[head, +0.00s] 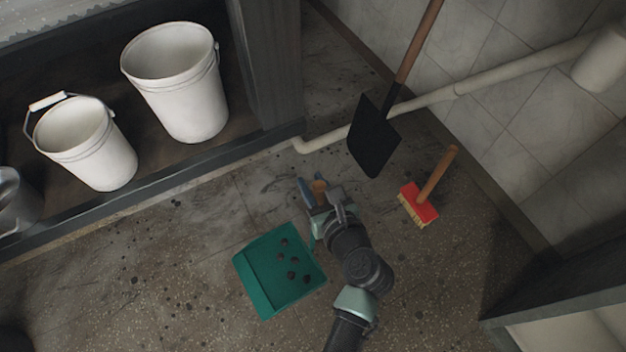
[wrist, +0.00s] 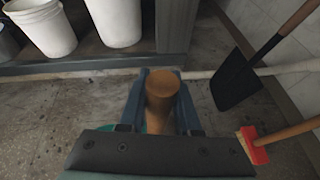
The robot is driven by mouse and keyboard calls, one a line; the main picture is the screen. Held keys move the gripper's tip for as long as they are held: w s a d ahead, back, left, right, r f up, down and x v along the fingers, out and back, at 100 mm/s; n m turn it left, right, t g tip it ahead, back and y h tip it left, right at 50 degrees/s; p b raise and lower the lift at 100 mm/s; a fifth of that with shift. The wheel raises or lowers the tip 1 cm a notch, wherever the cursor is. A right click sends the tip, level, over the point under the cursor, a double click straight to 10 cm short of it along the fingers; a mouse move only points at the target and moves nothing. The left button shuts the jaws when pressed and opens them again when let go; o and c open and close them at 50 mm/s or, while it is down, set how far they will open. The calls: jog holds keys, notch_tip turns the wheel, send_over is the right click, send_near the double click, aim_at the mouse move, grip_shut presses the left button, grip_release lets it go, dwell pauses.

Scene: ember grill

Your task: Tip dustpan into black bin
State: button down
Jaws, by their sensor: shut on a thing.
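The teal dustpan (head: 257,281) is at the lower middle of the head view, with several dark lumps (head: 291,275) lying on it. I cannot tell whether it rests on the floor or hangs just above it. My gripper (head: 318,188) is shut on an upright wooden handle (head: 320,185), which also fills the middle of the wrist view (wrist: 161,92). Teal shows behind this handle in the wrist view, so it appears to be the dustpan's; the join is hidden. A dark rounded shape (head: 12,338), cut off at the lower left corner, may be the black bin; I cannot tell.
Two white buckets (head: 180,85) (head: 88,150) stand in the recess at the upper left, with a metal container (head: 15,205) beside them. A black shovel (head: 374,136) leans by the wall pipe (head: 430,99). A red brush (head: 419,204) stands right of my gripper. Floor left of the dustpan is clear.

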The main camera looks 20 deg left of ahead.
jog(key=shift+r+m+g+p, duration=0.3)
jog(key=shift+r+p, duration=1.55)
jog(key=shift+p, duration=0.3)
